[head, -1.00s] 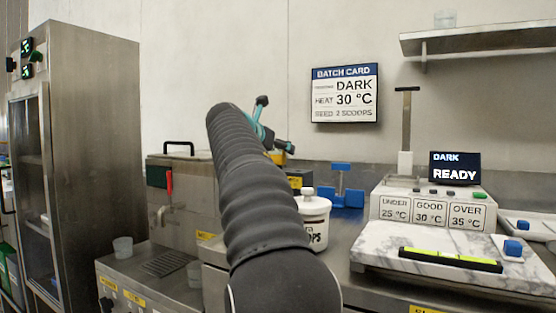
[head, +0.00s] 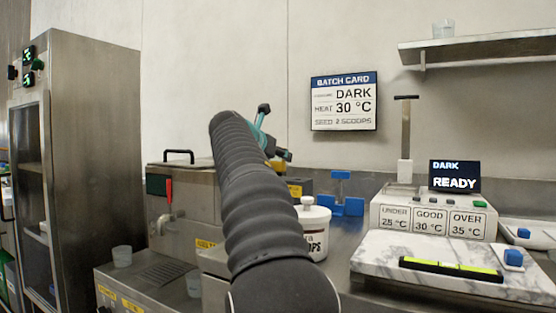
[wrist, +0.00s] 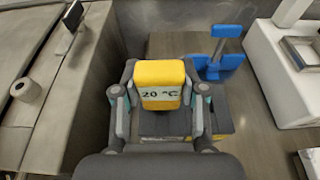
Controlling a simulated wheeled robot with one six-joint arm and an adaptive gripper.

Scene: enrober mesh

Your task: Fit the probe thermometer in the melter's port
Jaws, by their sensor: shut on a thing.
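My gripper (wrist: 160,100) is shut on the yellow probe thermometer (wrist: 158,73), whose face reads 20 °C in the wrist view. Its probe is hidden below the head. In the head view my gripper (head: 272,140) is mostly behind my arm, above the counter between the melter and the blue stand. The steel melter (head: 190,195) is at the left, with a red-handled tap and a black lid handle. In the wrist view a pale ring-like collar (wrist: 25,90) stands on the steel top at the left, apart from the thermometer. It may be the port; I cannot tell.
The blue stand (head: 340,195) is right of my gripper. A white lidded pot (head: 314,230) stands in front. A marble slab (head: 380,262) with a level and a white instrument (head: 385,212) are at the right. A steel cabinet (head: 90,150) is at far left.

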